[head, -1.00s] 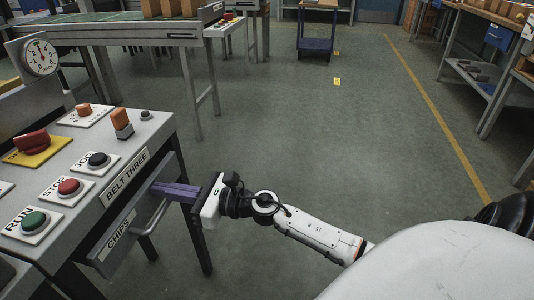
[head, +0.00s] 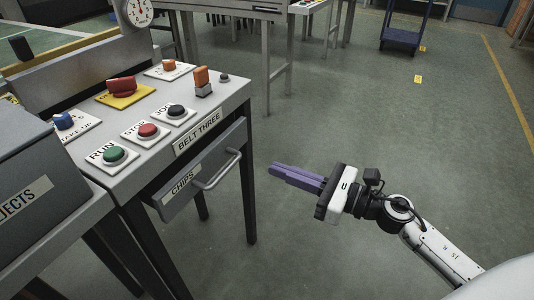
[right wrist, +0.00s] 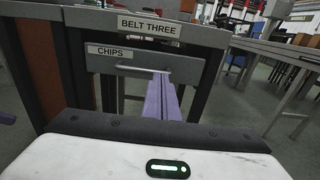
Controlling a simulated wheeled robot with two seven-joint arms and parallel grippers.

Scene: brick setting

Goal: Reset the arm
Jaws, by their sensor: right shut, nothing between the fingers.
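My right gripper (head: 272,172) is in the head view, right of the control desk, with its purple fingers together and nothing between them. It points left toward the drawer labelled CHIPS (head: 181,190) and is apart from the drawer's handle (head: 222,170). In the right wrist view the shut fingers (right wrist: 160,84) reach up toward the CHIPS drawer (right wrist: 105,64) below the BELT THREE label. The right arm comes in from the lower right. My left gripper is not in the head view.
The BELT THREE desk (head: 225,95) carries a green RUN button (head: 114,154), a red STOP button (head: 148,130) and a black JOG button (head: 176,111). A grey REJECTS box (head: 45,190) stands at left. A blue cart (head: 402,38) stands far back. The floor on the right is clear.

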